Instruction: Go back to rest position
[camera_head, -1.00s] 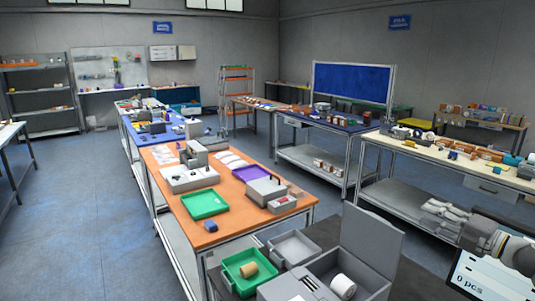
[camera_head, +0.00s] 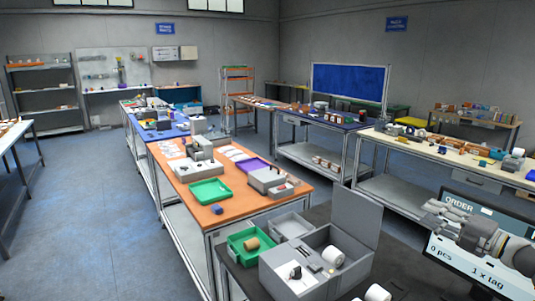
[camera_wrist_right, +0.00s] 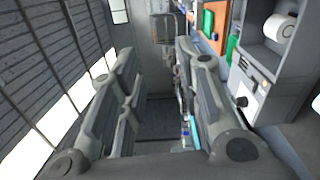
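My right gripper (camera_head: 436,216) shows at the lower right of the head view, raised in front of the order screen (camera_head: 462,257), with its fingers toward the left. In the right wrist view the two fingers of my right gripper (camera_wrist_right: 157,75) stand apart with nothing between them. It is open and touches no object that I can see. My left gripper and left arm are in neither view.
A grey lidded box (camera_head: 310,278) with a white roll (camera_head: 333,256) stands on the near dark bench, beside a green tray (camera_head: 235,249). An orange-topped table (camera_head: 240,205) stands beyond. The blue floor (camera_head: 85,220) at left is clear.

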